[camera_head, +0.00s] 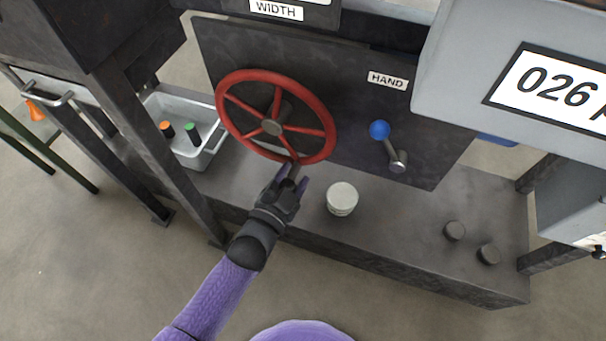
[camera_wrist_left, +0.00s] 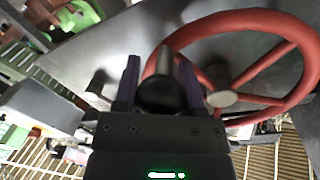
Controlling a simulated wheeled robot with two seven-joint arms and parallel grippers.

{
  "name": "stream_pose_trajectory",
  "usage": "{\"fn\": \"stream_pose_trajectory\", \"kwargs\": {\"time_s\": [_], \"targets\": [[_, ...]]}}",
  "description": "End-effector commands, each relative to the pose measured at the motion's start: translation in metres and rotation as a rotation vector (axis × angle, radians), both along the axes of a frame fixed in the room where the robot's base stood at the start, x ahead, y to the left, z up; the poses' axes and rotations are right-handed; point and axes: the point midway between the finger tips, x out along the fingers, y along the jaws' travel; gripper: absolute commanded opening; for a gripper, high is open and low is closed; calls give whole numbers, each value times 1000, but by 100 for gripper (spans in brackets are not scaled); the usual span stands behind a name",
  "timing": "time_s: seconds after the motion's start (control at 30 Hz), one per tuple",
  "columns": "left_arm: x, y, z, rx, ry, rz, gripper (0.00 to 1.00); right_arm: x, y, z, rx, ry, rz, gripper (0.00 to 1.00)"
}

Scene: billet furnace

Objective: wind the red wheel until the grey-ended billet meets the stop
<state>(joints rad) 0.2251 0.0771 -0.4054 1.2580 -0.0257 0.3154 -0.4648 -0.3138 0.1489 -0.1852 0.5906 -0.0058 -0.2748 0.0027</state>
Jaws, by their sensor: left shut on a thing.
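The red wheel (camera_head: 275,115) stands on a dark upright panel, with several spokes and a grey hub; it also shows in the left wrist view (camera_wrist_left: 240,32). My left gripper (camera_head: 291,178) is at the bottom of its rim. In the left wrist view its two fingers (camera_wrist_left: 160,88) stand either side of a dark knob (camera_wrist_left: 161,95) at the rim, and they are shut on it. My right gripper is not in view. I cannot make out the grey-ended billet or the stop in either view.
A blue-knobbed lever (camera_head: 380,131) sits under the HAND label (camera_head: 387,80). A white round pot (camera_head: 342,198) stands on the bench (camera_head: 400,235) right of my gripper. Two dark cylinders (camera_head: 455,230) are further right. A grey tray (camera_head: 211,150) at left holds orange-topped and green-topped pieces.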

Motion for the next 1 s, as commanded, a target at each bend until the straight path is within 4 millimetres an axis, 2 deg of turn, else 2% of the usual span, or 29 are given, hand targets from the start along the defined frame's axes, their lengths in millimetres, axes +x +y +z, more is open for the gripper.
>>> {"fn": "stream_pose_trajectory", "kwargs": {"time_s": [0.27, 0.6, 1.0], "targets": [[8, 27, -11, 251, -76, 3, 0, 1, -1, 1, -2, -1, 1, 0], [17, 54, -12, 514, -161, 4, 0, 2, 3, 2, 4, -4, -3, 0], [22, 71, -9, 678, -214, 4, 0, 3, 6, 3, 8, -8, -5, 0]]}}
